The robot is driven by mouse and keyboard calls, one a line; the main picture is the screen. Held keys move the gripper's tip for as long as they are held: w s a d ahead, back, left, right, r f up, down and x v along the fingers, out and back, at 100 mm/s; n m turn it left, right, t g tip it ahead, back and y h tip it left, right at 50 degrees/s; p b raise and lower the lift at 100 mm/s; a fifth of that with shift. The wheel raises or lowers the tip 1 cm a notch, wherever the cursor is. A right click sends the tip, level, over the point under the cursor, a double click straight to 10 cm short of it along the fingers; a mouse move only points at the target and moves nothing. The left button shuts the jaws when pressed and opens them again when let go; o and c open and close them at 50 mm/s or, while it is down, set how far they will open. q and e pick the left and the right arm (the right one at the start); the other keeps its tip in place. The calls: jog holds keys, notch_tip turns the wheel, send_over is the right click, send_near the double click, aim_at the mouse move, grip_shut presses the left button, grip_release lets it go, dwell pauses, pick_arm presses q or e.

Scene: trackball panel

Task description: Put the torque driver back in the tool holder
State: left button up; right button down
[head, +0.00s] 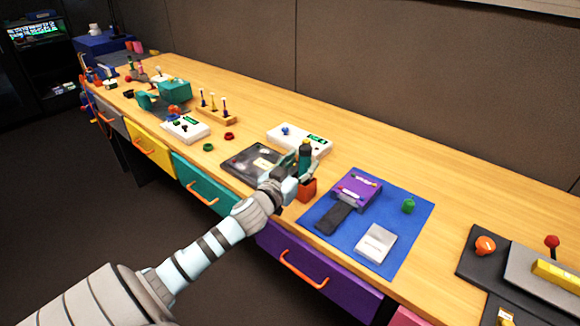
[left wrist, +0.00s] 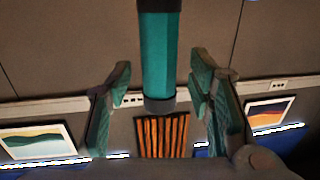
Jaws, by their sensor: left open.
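The torque driver (head: 304,150), with a teal handle and dark end, stands upright at the bench front. An orange block (head: 307,191), likely the tool holder, is directly below it. The gripper hides the driver's lower part, so I cannot tell how it meets the block. My left gripper (head: 295,170) is at the driver, above the block. In the left wrist view, the teal handle (left wrist: 160,58) with its dark collar runs down between the open fingers of my left gripper (left wrist: 160,100), with gaps on both sides. My right gripper is out of view.
A blue mat (head: 405,235) with a purple device (head: 356,192), green part (head: 408,205) and grey box (head: 376,243) lies right of the block. A dark panel (head: 240,168) lies left and a white box (head: 298,138) behind. Bare wood (head: 430,165) is clear at the back right.

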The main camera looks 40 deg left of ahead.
pick_arm(q)
jog(key=v, duration=1)
jog(key=shift+f, duration=0.1)
